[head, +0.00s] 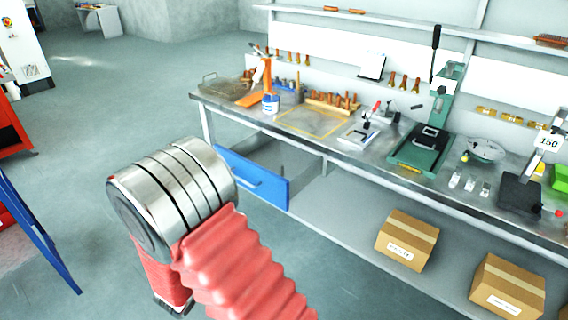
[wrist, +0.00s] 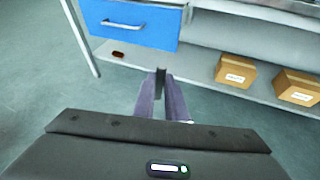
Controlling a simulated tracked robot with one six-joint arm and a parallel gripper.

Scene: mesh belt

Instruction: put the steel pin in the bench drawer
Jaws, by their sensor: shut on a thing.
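My gripper (wrist: 163,98) shows in the wrist view, its two purple-grey fingers closed on a narrow dark grey upright piece, which looks like the steel pin (wrist: 160,82). The gripper is in the air in front of the bench, apart from the drawer. In the head view my arm hides the fingers and the pin. The bench drawer (head: 251,181) has a blue front with a handle and hangs under the bench's left end. It is pulled out, and part of its grey inside shows. In the wrist view the drawer front (wrist: 130,24) is at the top left.
Cardboard boxes (head: 408,239) stand on the lower shelf. A small reddish-brown thing (wrist: 118,54) lies below the drawer. The floor before the bench is clear.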

